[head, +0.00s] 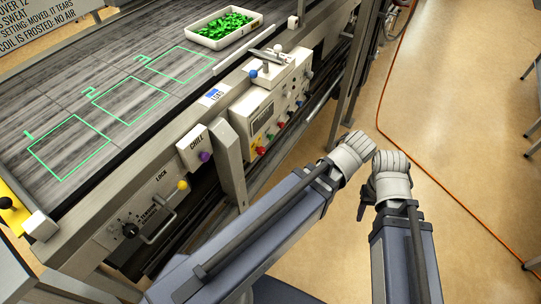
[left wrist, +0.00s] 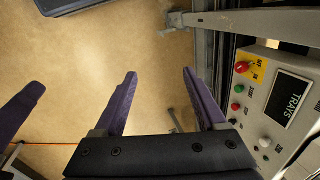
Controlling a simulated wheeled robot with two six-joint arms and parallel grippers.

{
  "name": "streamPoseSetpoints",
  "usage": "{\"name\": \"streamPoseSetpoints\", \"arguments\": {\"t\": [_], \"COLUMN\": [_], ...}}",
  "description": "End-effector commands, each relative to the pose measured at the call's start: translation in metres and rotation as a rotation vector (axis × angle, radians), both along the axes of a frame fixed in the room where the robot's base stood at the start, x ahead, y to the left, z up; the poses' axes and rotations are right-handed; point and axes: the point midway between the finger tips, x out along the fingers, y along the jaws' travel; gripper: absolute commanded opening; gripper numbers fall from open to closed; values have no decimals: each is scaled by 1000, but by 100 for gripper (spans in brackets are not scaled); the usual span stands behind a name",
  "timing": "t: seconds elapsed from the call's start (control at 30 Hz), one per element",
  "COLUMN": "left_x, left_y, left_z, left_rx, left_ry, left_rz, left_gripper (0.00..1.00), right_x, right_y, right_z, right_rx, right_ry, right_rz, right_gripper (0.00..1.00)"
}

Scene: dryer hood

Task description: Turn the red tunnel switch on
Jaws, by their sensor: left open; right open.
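A red switch (left wrist: 242,67) sits on the cream control panel (left wrist: 268,125), with a small yellow label beside it; the writing and its exact setting are too small to tell. In the head view a red knob (head: 261,151) shows at the panel's near lower corner, apart from both hands. My left gripper (left wrist: 160,74) is open and empty, its two purple fingers over bare floor, left of the switch and not touching it. My right gripper (head: 363,203) is right of the panel; its fingers are mostly hidden, with one dark finger showing.
The panel also carries a green button (left wrist: 239,88) and a dark display (left wrist: 289,98). A white tray of green pieces (head: 222,28) stands on the grey belt (head: 100,95). A metal post (head: 226,165) stands near the panel. An orange cable (head: 440,190) crosses the open floor at right.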

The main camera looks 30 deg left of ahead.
Motion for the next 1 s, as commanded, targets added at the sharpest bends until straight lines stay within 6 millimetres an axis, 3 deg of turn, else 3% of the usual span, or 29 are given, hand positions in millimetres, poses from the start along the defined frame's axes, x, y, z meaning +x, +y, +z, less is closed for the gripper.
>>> {"name": "streamPoseSetpoints", "arguments": {"t": [0.03,0.4,0.8,1.0], "left_x": [12,70,116,129], "left_y": [12,103,168,182], "left_z": [-36,-116,-163,-169], "left_rx": [55,462,818,922], "left_ry": [-31,-365,-877,-1109], "left_rz": [56,460,777,855], "left_gripper": [74,74,74,74], "right_x": [0,0,1,1], "right_y": [0,0,0,0], "right_z": [-40,-173,-311,-357], "right_rx": [0,-1,-1,-2], "right_ry": [0,-2,-3,-4], "right_rz": [1,7,12,15], "right_gripper": [50,50,50,50]}}
